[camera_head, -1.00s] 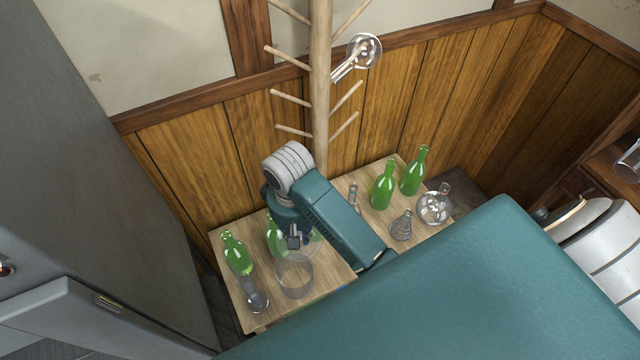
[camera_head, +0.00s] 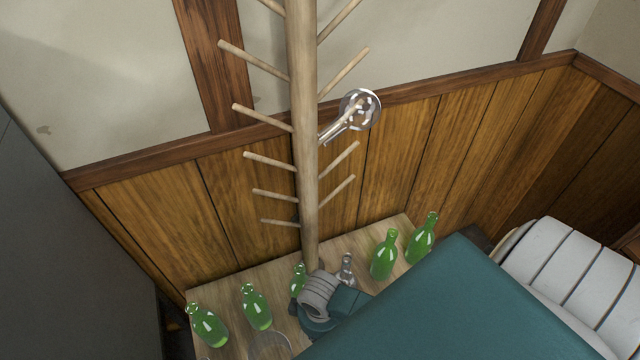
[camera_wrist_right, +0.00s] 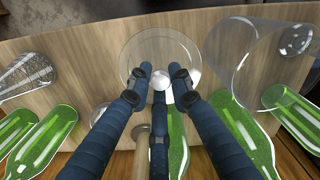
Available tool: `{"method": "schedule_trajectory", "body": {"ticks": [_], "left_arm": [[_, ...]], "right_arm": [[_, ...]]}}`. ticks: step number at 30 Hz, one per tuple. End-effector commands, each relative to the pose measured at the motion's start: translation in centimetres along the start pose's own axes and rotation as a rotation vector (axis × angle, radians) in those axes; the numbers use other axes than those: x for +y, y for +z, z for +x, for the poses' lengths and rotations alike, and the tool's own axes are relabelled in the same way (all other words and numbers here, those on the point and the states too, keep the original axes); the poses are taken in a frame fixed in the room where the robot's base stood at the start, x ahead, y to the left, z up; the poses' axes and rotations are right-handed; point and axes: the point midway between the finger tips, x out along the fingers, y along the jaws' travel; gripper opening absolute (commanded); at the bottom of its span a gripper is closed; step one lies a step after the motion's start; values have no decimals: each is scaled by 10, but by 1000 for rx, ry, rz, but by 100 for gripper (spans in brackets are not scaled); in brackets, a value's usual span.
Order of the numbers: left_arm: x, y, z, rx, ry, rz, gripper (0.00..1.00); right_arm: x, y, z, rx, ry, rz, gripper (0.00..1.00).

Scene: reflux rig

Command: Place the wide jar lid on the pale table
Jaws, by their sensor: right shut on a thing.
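The wide jar lid (camera_wrist_right: 162,48) is a clear glass disc with a round knob (camera_wrist_right: 161,78). My right gripper (camera_wrist_right: 161,80) is shut on that knob in the right wrist view, with the lid level over the pale table (camera_wrist_right: 100,55). The gap between lid and table is hard to judge. In the head view the wooden pale table (camera_head: 230,283) stands against the wall. My right arm hides the right gripper and the lid there. My left gripper is not in view.
A wide open glass jar (camera_wrist_right: 245,60) stands beside the lid. A conical flask (camera_wrist_right: 30,72) is on the other side. A wooden peg stand (camera_head: 303,130) rises behind, holding a glass flask (camera_head: 360,110).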

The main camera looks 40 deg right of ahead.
Motion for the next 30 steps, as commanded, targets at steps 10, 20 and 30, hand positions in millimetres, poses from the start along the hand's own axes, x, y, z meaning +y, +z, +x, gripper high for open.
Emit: {"method": "schedule_trajectory", "body": {"ticks": [10,20,30], "left_arm": [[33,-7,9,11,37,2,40],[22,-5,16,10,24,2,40],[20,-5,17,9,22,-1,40]], "right_arm": [[0,0,48,0,-1,1,0],[-1,-1,81,1,-1,0,0],[0,0,84,0,0,1,22]]}}
